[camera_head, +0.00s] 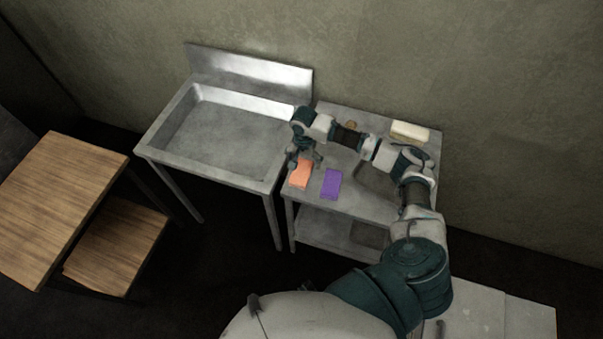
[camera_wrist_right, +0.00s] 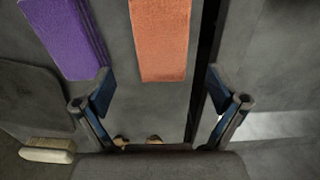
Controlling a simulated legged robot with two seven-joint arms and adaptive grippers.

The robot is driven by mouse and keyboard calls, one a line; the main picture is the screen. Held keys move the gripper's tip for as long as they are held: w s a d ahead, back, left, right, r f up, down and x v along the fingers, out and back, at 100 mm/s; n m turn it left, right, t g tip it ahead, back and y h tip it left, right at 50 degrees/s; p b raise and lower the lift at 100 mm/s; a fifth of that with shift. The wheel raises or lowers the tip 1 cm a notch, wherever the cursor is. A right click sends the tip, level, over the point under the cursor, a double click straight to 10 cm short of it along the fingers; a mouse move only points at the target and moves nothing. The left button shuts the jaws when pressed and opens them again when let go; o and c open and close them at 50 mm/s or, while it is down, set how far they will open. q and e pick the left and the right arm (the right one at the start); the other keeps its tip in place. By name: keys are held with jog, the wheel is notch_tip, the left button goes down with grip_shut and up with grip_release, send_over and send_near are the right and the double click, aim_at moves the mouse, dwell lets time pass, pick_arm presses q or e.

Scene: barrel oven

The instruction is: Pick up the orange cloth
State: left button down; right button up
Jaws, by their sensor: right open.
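The orange cloth (camera_head: 300,174) lies folded flat on the metal table (camera_head: 312,203), near its front left corner. In the right wrist view the orange cloth (camera_wrist_right: 160,38) stretches away from the top edge, between and beyond the fingers. My right gripper (camera_head: 304,160) is just above the far end of the cloth, fingers pointing down. In the wrist view its two fingers (camera_wrist_right: 158,95) are spread wide with nothing between them. Whether the fingertips touch the table cannot be told. My left gripper is not in view.
A purple cloth (camera_head: 332,185) lies just right of the orange one. A pale block (camera_head: 409,131) sits at the table's back right. A metal sink (camera_head: 215,130) stands left of the table, across a narrow gap. Wooden furniture (camera_head: 60,190) is at the far left.

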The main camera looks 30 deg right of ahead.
aim_at(303, 168)
notch_tip(303, 168, down, 6)
jog(key=shift+a+r, duration=0.1)
jog(key=shift+r, duration=0.15)
jog(key=shift+r, duration=0.1)
jog(key=c, duration=1.3)
jog(key=shift+c, duration=0.3)
jog(key=shift+w+r, duration=0.1)
jog(key=shift+r, duration=0.45)
notch_tip(303, 168, up, 2)
jog(key=shift+r, duration=0.1)
jog(key=s+a+r, duration=0.1)
jog(key=s+a, duration=0.7)
jog(key=s, duration=0.5)
jog(key=shift+s+a+r+p, duration=0.3)
jog(key=shift+s+r+p, duration=0.05)
